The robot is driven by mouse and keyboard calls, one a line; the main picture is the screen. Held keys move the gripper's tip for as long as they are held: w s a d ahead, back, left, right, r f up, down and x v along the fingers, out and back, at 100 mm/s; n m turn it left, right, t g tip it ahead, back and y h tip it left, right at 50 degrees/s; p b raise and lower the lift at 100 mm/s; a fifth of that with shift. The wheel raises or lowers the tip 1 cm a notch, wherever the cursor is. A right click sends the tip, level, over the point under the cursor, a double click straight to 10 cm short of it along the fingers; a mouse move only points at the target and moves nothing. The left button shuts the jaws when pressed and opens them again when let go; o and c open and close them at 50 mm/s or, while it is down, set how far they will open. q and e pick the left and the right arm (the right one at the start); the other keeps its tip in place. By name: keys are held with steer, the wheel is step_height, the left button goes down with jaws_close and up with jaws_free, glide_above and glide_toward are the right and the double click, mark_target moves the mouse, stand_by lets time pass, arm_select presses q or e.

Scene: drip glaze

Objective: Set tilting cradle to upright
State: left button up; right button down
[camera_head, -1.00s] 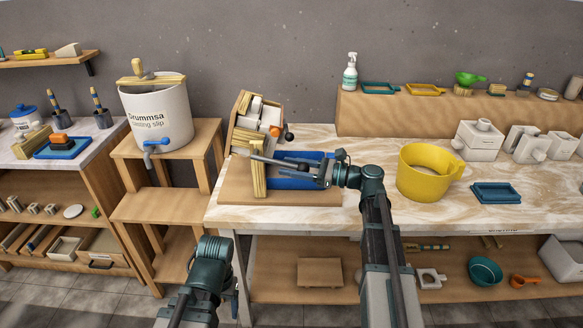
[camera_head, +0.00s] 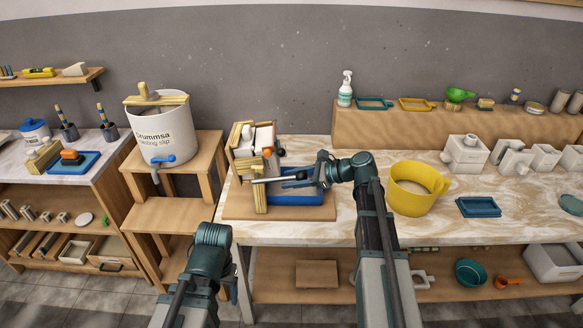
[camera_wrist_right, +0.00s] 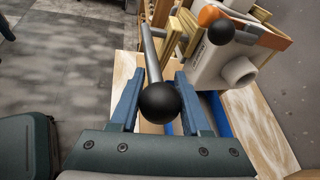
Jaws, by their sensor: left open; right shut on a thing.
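The tilting cradle (camera_head: 234,158) is a wooden frame on a wooden base on the bench, holding a white block mould (camera_head: 264,137). It stands close to upright in the head view. Its grey lever (camera_head: 275,180) runs sideways, nearly level, to my right gripper (camera_head: 311,176). In the wrist view the lever's black ball end (camera_wrist_right: 158,102) sits between the blue fingers of my right gripper (camera_wrist_right: 158,98), which is shut on the lever. My left gripper (camera_head: 233,290) hangs low in front of the stool, away from the cradle; its fingers are mostly hidden.
A blue tray (camera_head: 318,213) lies on the cradle base, partly behind my right gripper. A yellow jug (camera_head: 410,200) and a teal tray (camera_head: 479,207) stand to the right. A slip bucket (camera_head: 165,130) stands on a stool at the left.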

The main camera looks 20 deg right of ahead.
mark_target(264, 152)
steer(key=r+h+p, duration=0.1)
steer(key=r+p, duration=0.1)
steer(key=p, duration=0.2)
steer(key=a+r+g+h+p, duration=0.1)
steer(key=r+h+p, duration=0.1)
steer(key=p, duration=0.2)
steer(key=a+r+n+g+h+p, duration=0.1)
steer(key=r+h+p, duration=0.1)
steer(key=p, duration=0.3)
steer(key=shift+w+r, duration=0.2)
steer(key=a+r+h+p, duration=0.1)
steer(key=h+p, duration=0.1)
steer(key=p, duration=0.1)
steer(key=w+a+r+g+h+p, duration=0.1)
steer(key=a+h+p, duration=0.1)
steer(key=shift+r+n+h+p, duration=0.15)
steer(key=shift+n+h+p, duration=0.15)
steer(key=shift+p, duration=0.1)
steer(key=shift+w+a+r+g+h+p, duration=0.2)
steer(key=shift+a+g+h+p, duration=0.25)
steer(key=shift+a+h, duration=0.3)
steer(key=shift+w+a+r+h, duration=0.2)
steer(key=shift+a+h, duration=0.35)
steer(key=shift+h, duration=0.2)
steer(key=shift+w+a+r+n+g+h, duration=0.1)
steer(key=shift+a+n+g+h, duration=0.4)
steer(key=shift+a+h, duration=0.7)
